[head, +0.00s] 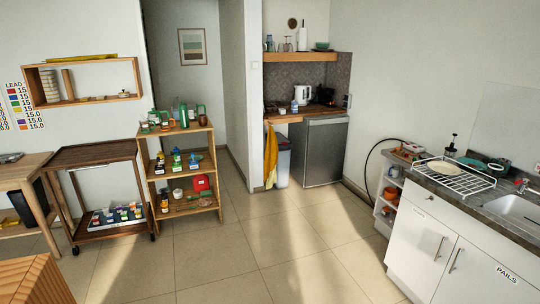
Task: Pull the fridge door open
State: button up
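I cannot make out a handle at this size. My gripper is not in the head view, so its state and its distance from the fridge are hidden.
A wooden shelf unit (179,170) and cart (95,158) stand left; white sink cabinets (422,243) stand right. The tiled floor (265,240) between them is clear.

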aim_at(326, 137)
jog(key=i+l+z, duration=0.2)
jog(key=i+z, duration=0.15)
jog(key=i, duration=0.25)
jog(key=i+z, duration=0.35)
jog(key=i, duration=0.3)
jog(key=i+l, duration=0.15)
jog(key=i, duration=2.15)
jog(key=i+u, duration=0.25)
jog(key=i, duration=0.2)
jog(key=i+l+u, duration=0.2)
jog(key=i, duration=0.2)
jog(key=i+u, duration=0.25)
jog(key=i, duration=0.2)
jog(key=i+u, duration=0.1)
jog(key=i, duration=0.55)
jog(key=i+u, duration=0.1)
jog(key=i, duration=0.55)
jog(key=i+l+u, duration=0.1)
jog(key=i, duration=0.55)
jog(key=i+l+u, duration=0.15)
jog(key=i, duration=0.45)
